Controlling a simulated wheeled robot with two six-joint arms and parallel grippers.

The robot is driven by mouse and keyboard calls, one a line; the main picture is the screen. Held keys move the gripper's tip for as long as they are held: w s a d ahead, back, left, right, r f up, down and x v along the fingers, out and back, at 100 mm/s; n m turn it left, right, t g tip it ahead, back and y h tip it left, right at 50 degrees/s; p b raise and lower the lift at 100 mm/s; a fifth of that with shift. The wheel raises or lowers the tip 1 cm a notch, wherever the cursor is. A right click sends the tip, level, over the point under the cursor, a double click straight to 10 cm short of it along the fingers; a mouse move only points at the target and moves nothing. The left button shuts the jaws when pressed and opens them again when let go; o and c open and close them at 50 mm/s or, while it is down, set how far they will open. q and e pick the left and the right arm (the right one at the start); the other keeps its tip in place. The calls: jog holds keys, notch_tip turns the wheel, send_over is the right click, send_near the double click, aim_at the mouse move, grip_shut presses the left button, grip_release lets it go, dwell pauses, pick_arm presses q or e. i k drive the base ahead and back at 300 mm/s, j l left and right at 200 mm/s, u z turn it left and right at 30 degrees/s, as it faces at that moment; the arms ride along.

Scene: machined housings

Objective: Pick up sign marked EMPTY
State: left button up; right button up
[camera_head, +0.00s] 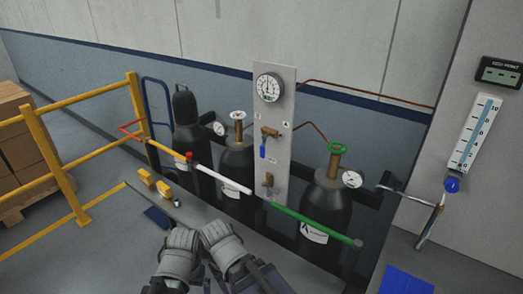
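No sign with the readable word EMPTY shows in the head view. A flat dark-blue piece (157,217) lies on the left of the grey bench top, and I cannot tell whether it bears any lettering. My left gripper (181,238) is over the bench, just right of the blue piece. My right gripper (216,234) is close beside it on the right. Both point toward the cylinders, and their fingertips are too small and hidden to show whether they are open or shut. Nothing is visibly held.
Two yellow blocks (146,177) lie on the bench's left. A yellow railing (70,180) and boxes (17,150) are left; a blue sheet (405,281) is front right.

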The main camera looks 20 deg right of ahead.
aim_at(165, 190)
jog(key=z, duration=0.4)
jog(key=i+j+z, duration=0.1)
jog(key=j+z, duration=0.2)
jog(key=z, duration=0.15)
jog(key=i+j+z, duration=0.1)
jog(key=j+z, duration=0.65)
jog(key=j, duration=1.4)
